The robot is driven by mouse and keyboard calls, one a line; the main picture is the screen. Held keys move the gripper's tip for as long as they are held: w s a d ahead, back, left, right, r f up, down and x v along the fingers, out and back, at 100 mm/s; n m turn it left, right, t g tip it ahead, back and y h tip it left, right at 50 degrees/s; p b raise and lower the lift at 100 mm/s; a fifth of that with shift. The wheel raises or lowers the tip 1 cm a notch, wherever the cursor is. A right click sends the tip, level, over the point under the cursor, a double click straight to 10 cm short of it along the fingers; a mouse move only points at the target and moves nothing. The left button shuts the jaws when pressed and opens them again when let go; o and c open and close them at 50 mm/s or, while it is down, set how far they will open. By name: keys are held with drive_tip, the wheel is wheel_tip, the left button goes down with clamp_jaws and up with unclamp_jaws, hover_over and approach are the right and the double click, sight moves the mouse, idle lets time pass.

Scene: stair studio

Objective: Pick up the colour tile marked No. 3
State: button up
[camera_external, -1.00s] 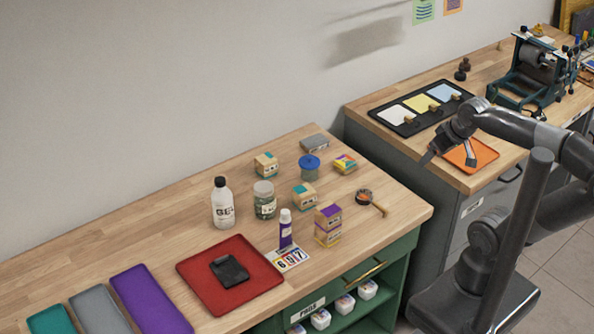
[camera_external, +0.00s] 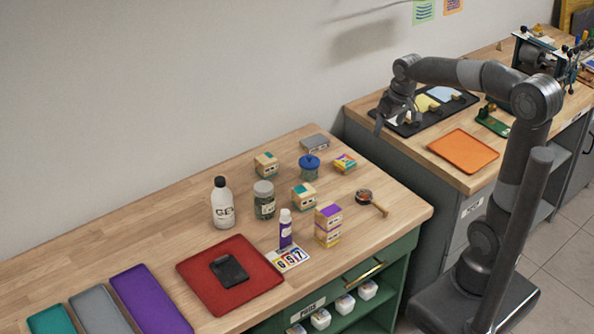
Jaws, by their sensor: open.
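A black tray (camera_external: 432,124) on the right-hand bench holds a white tile, a yellow tile (camera_external: 424,102) and a pale blue tile (camera_external: 441,93), each with a small wooden block at its front. My gripper (camera_external: 394,125) is open and points down at the tray's left end, in front of the white tile (camera_external: 391,119), which it mostly hides. I cannot tell whether the fingers touch anything. No number can be read on the tiles, so I cannot tell which is No. 3.
An orange tray (camera_external: 463,151) lies empty near the bench's front edge. A green tool (camera_external: 492,120) and a press (camera_external: 540,55) stand to the right. The left bench holds a bottle (camera_external: 222,203), jars, small boxes and a red tray (camera_external: 205,290).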

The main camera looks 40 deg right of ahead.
drive_tip(key=w+f+g, duration=0.2)
drive_tip(key=w+f, duration=0.4)
drive_tip(key=w, duration=0.4)
approach(343, 161)
drive_tip(key=shift+g, duration=0.4)
wheel_tip(343, 161, down, 5)
drive_tip(key=shift+w+f, duration=0.1)
drive_tip(key=shift+w, duration=0.05)
drive_tip(key=f, duration=0.5)
drive_tip(key=shift+w, duration=0.25)
drive_tip(key=shift+c, duration=0.2)
drive_tip(key=c, duration=1)
drive_tip(key=shift+c, duration=0.2)
drive_tip(key=shift+r, duration=0.1)
